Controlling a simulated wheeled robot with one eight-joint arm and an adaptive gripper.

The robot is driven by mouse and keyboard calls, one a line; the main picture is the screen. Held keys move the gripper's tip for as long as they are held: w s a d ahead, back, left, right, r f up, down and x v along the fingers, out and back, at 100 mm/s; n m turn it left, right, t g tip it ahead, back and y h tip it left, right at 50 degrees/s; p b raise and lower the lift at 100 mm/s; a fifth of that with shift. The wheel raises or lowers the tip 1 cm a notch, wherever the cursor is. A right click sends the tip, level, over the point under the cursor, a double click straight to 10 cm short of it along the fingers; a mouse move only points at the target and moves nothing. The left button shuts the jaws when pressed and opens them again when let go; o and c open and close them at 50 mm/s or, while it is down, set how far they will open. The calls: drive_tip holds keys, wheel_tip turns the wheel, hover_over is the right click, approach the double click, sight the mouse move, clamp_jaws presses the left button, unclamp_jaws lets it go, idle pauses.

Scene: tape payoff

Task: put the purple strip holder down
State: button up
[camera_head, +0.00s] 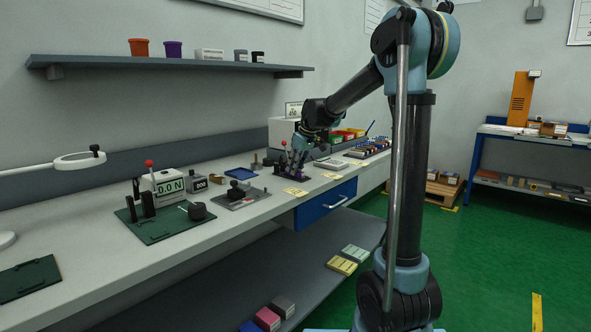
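My gripper (295,158) is over the workbench in the camera_head view, pointing down at a small dark rack (280,181). Several small upright parts with purple on them (287,178) stand at this rack, and one of them is probably the purple strip holder. They are too small to tell apart. A red-tipped piece (284,143) shows just left of my gripper. The fingers are small and dark against these parts, so I cannot tell whether they are open or shut, or whether they touch or hold anything.
The workbench (95,235) carries a green-based force gauge (168,226), a grey plate fixture (242,200) and a ring magnifier (80,160) to the left. Coloured bins (345,135) and a parts tray (368,150) stand to the right. A wall shelf (170,63) hangs above.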

drive_tip(key=o, duration=0.4)
drive_tip(key=v, duration=1.2)
drive_tip(key=s+d+f+m+h, duration=0.1)
drive_tip(key=s+d+f+m, duration=0.1)
drive_tip(key=s+d+f, duration=0.3)
drive_tip(key=s+d+f+m, duration=0.1)
drive_tip(key=s+d, duration=0.2)
drive_tip(key=s, duration=0.5)
drive_tip(key=s+d+f+m+h, duration=0.1)
drive_tip(key=s+d+f+m, duration=0.1)
drive_tip(key=s+d+f, duration=0.3)
drive_tip(key=s+d+f+m, duration=0.2)
drive_tip(key=s+d+f, duration=0.2)
drive_tip(key=s+f, duration=0.4)
drive_tip(key=s+d+f+m+h, duration=0.1)
drive_tip(key=s+d+f+m, duration=0.2)
drive_tip(key=s+f, duration=0.5)
drive_tip(key=s+d, duration=0.1)
drive_tip(key=s, duration=0.3)
drive_tip(key=shift+f+g, duration=0.3)
